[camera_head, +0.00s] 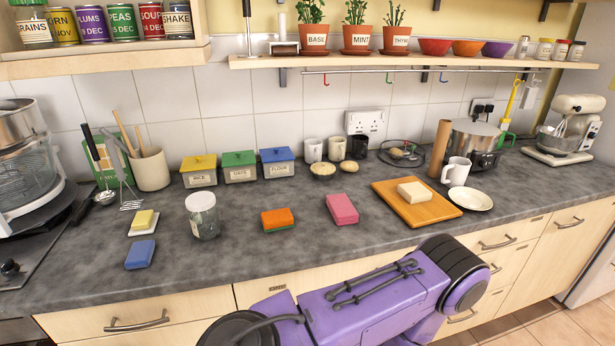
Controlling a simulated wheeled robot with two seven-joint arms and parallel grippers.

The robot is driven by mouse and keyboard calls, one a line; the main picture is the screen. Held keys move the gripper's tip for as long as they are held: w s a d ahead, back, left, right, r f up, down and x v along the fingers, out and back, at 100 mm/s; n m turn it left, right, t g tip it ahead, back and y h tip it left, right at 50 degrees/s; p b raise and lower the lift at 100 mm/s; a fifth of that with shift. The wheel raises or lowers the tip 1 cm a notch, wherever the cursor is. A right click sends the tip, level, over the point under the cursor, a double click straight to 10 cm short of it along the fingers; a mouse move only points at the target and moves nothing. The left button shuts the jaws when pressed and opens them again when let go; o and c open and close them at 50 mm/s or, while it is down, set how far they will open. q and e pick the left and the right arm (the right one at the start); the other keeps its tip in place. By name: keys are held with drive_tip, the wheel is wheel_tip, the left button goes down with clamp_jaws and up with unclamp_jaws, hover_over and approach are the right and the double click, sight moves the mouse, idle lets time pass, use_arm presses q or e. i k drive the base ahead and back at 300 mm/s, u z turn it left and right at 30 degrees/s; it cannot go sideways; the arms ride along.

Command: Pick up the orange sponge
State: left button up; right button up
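The orange sponge (277,218) lies flat on the grey worktop near the middle of the head view. A thin green layer shows along its lower edge. It stands apart from its neighbours, with a glass jar to its left and a pink sponge (342,209) to its right. Nothing touches or covers it. Neither of my grippers is in view. A purple and black link of my arm crosses the bottom of the view, in front of the counter edge; its gripper end does not show.
A glass jar (203,216), blue sponge (140,254) and yellow block on a white dish (146,229) lie left. A wooden board (428,212), mug (456,171) and saucer (470,199) stand right. Three labelled tins (239,167) stand behind. The worktop before the orange sponge is clear.

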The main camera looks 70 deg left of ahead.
sight(275, 220)
drive_tip(key=i, duration=1.6)
drive_tip(key=u, duration=3.9)
